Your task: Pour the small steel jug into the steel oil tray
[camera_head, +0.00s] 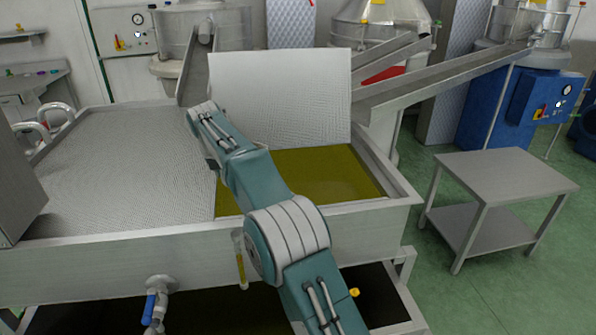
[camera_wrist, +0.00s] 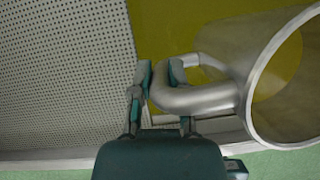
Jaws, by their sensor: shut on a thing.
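The steel oil tray (camera_head: 350,232) is a wide basin in the head view, with yellow-green oil (camera_head: 315,172) in its right part. My arm reaches over it, and the oil also shows in the wrist view (camera_wrist: 160,30). The small steel jug (camera_wrist: 253,75) is at the right of the wrist view, its round opening towards the camera and a yellowish patch showing inside. My gripper (camera_wrist: 160,78) is shut on its looped handle (camera_wrist: 195,98). The jug is not visible in the head view. I cannot tell its exact tilt or whether liquid leaves it.
A perforated steel sheet (camera_head: 125,165) covers the tray's left part. Another panel (camera_head: 280,95) stands upright at the back, close to my arm. A steel chute (camera_head: 440,75) slopes down at the right. A low steel table (camera_head: 505,175) with a bare top stands on the green floor.

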